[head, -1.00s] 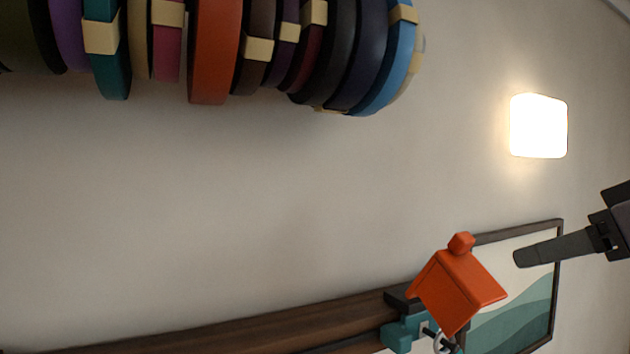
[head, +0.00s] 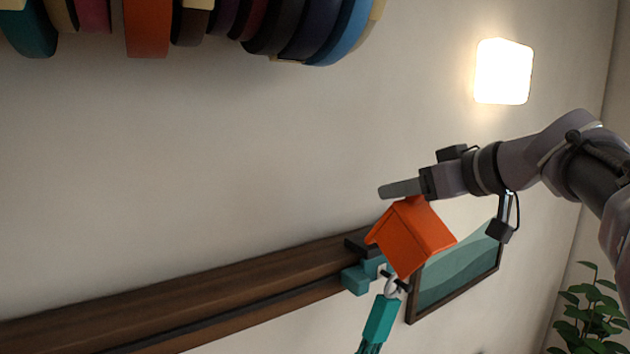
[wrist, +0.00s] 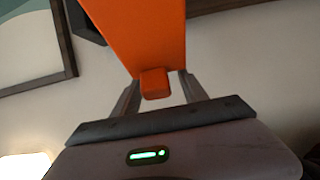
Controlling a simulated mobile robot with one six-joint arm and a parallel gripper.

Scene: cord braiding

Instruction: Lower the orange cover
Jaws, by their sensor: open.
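The orange cover (head: 411,238) is tilted up at the right end of the dark wooden beam, above a teal block (head: 360,279). Its small knob (wrist: 154,83) shows in the wrist view between the two fingers of my gripper (wrist: 157,92). The fingers are open, one on either side of the knob, with a gap to each. In the head view my gripper (head: 400,189) is at the top edge of the cover, and the knob is hidden there. A metal ring (head: 391,287) with a teal cord end (head: 380,318) hangs below the cover.
The wooden beam (head: 190,305) runs left from the cover. A framed picture (head: 460,268) is on the wall behind. Coloured rolls (head: 147,28) hang at the upper left. A lit wall lamp (head: 503,72) and a plant (head: 590,308) are at the right. The wall between is clear.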

